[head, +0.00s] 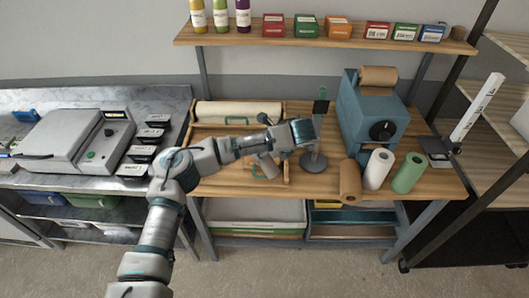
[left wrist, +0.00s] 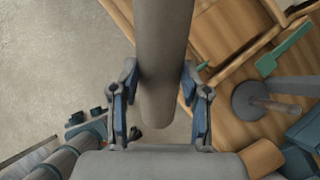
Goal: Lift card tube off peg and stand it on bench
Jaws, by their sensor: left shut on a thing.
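The card tube (left wrist: 165,50) is a plain grey-brown cylinder that runs from the top edge to the middle of the left wrist view. My left gripper (left wrist: 162,95) is shut on it, with one blue-grey finger on each side. In the head view my left arm (head: 230,148) reaches over the bench (head: 225,183), and the hand largely hides the tube. An upright metal stand with a round grey base (head: 314,163) is just right of the hand. That round base (left wrist: 248,101) also shows in the left wrist view, apart from the tube. My right gripper is not in view.
A blue roll dispenser (head: 372,118) stands right of the stand. A green handle (left wrist: 285,48) lies near the wooden tray. The bench's front left strip is clear.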

